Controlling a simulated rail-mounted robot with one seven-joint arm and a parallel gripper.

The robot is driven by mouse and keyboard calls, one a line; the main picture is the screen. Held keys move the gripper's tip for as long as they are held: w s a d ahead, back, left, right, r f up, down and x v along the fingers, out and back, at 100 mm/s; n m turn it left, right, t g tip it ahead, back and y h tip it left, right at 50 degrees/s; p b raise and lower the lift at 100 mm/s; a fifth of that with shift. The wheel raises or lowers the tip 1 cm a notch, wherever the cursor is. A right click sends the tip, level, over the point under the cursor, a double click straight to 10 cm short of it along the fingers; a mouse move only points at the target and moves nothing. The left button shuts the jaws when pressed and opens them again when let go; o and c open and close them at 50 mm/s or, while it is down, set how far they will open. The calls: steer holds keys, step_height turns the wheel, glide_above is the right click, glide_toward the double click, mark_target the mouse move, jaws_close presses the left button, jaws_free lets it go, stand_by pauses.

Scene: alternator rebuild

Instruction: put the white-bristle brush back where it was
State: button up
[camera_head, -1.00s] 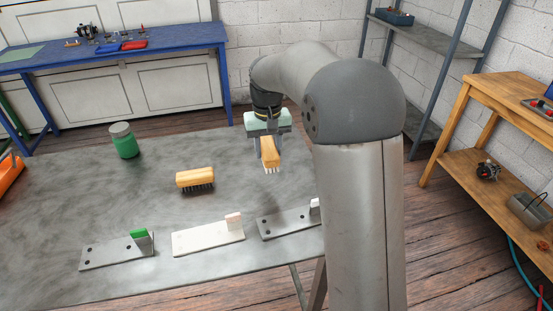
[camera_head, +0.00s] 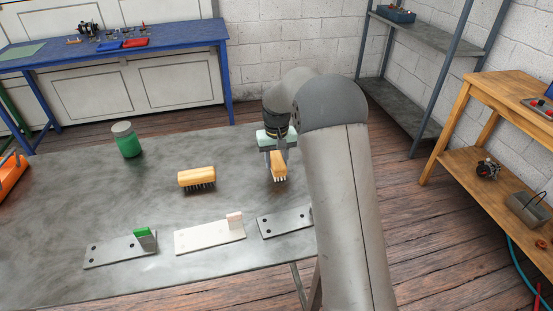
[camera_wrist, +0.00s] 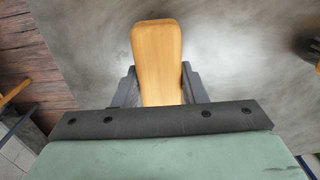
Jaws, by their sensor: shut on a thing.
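The white-bristle brush (camera_head: 279,163) has a wooden back and pale bristles pointing down. My gripper (camera_head: 277,170) is shut on it at the far right of the grey table; I cannot tell whether the bristles touch the top. In the wrist view the wooden back (camera_wrist: 157,50) sits between both fingers (camera_wrist: 160,86), its bristles hidden. A dark-bristle brush (camera_head: 196,177) rests bristles down to the left. In front are a plate with a green tab (camera_head: 120,251), a pale plate with a pinkish tab (camera_head: 209,238), and a grey plate (camera_head: 284,223), its right end hidden by my arm.
A green jar (camera_head: 127,142) stands at the back left of the grey table (camera_head: 80,195). An orange container (camera_head: 10,172) is at the left edge. The table between the jar and the plates is mostly clear. A wooden bench (camera_head: 465,150) stands at right.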

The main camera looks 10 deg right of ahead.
mark_target(277, 158)
steer(key=shift+f, duration=0.1)
steer(key=shift+f, duration=0.15)
steer(key=o, duration=0.9)
step_height(277, 158, up, 12)
steer(key=s+r, duration=0.2)
steer(key=s, duration=1.5)
steer(key=s+f, duration=0.2)
steer(key=s, duration=0.4)
steer(key=s+f, duration=0.2)
steer(key=s, duration=0.5)
steer(key=s+a+f, duration=0.1)
steer(key=s+f, duration=0.1)
steer(key=s, duration=0.5)
steer(key=shift+f+b, duration=0.15)
steer(key=shift+b, duration=0.15)
